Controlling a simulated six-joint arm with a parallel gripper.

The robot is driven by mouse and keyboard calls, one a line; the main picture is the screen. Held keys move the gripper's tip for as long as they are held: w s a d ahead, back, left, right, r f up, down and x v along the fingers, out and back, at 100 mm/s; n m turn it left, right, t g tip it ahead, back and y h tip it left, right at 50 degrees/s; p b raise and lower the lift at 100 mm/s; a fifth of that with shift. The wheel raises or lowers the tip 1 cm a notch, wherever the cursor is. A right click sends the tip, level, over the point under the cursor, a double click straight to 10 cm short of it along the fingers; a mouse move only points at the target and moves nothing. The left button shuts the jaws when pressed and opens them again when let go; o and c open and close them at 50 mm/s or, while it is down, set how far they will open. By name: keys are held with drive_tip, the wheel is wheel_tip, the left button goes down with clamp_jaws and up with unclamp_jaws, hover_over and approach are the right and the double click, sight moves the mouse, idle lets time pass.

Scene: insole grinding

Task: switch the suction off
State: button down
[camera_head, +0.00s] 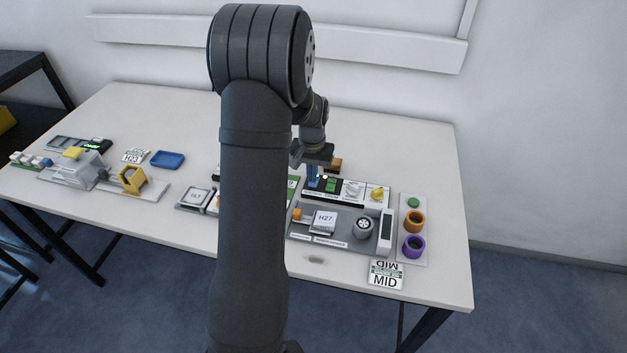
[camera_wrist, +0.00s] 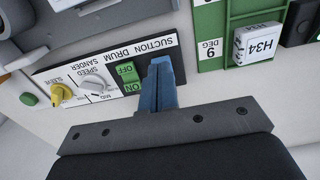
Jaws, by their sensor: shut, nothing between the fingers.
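The control panel (camera_wrist: 75,66) carries a row of labelled controls. The SUCTION label (camera_wrist: 154,43) lies just beyond my gripper's blue fingertips (camera_wrist: 161,65). The fingers are shut with nothing between them and cover the spot below that label, so the suction switch is hidden. I cannot tell whether they touch it. Beside them is a green rocker (camera_wrist: 128,73) with OFF and ON markings, by the DRUM label. In the head view my gripper (camera_head: 313,182) is over the left end of the panel, left of the green rocker (camera_head: 331,184).
A white knob (camera_wrist: 93,84) and a yellow knob (camera_wrist: 60,93) stand further along the panel. A green rack (camera_wrist: 210,35) with a block marked H34 (camera_wrist: 257,43) is on the other side. A grey machine (camera_head: 340,240) sits in front of the panel.

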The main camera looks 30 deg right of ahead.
sight(312, 185)
drive_tip(key=shift+f, duration=0.9)
idle(0.6)
drive_tip(key=shift+r, duration=3.5)
